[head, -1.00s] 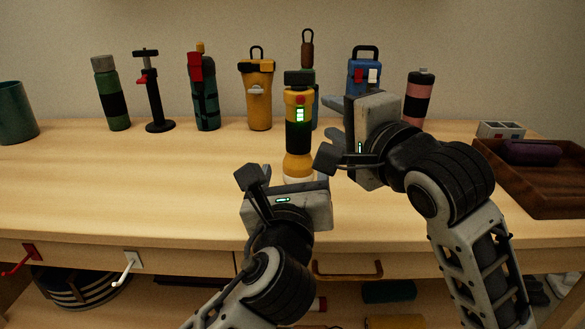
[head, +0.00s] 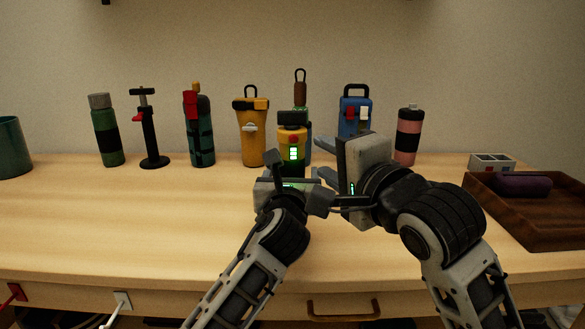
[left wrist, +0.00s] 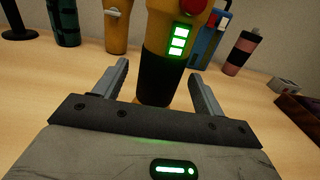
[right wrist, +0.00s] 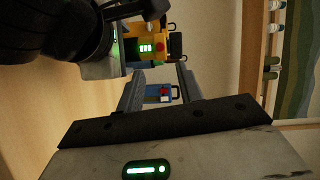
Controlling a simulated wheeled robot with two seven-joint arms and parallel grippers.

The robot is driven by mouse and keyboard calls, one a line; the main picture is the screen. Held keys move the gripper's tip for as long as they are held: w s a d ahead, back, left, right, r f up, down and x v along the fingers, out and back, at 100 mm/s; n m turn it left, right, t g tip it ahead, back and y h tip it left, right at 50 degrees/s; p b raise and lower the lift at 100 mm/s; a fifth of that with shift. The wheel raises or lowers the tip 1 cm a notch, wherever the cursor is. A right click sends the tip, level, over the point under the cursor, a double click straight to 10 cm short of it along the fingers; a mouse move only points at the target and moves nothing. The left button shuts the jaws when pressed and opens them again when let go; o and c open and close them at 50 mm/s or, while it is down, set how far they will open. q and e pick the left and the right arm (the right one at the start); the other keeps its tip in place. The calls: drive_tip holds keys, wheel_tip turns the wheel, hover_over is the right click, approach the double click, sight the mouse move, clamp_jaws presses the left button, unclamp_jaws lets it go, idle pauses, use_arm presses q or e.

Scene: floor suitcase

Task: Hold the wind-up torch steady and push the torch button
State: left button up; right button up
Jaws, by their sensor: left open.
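The wind-up torch (head: 293,137) stands upright on the table, yellow with a black grip, green light bars and a dark top. Its red button (left wrist: 195,5) shows at the top edge of the left wrist view, and the button also shows in the right wrist view (right wrist: 160,47). My left gripper (left wrist: 163,78) is open, with its fingers on either side of the torch's black grip and gaps visible. In the head view it hides the torch's lower part. My right gripper (head: 320,158) is open and empty, just right of the torch.
A wooden tray (head: 530,225) with a purple case (head: 522,185) is at right. The table's left front is clear.

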sight(293, 168)
use_arm(q)
drive_tip(key=shift+w+d, duration=0.15)
drive_tip(key=shift+w, duration=1.85)
drive_tip(key=c, duration=1.2)
use_arm(e)
drive_tip(key=shift+c, duration=0.3)
use_arm(q)
drive_tip(key=shift+c, duration=0.2)
use_arm(e)
clamp_jaws()
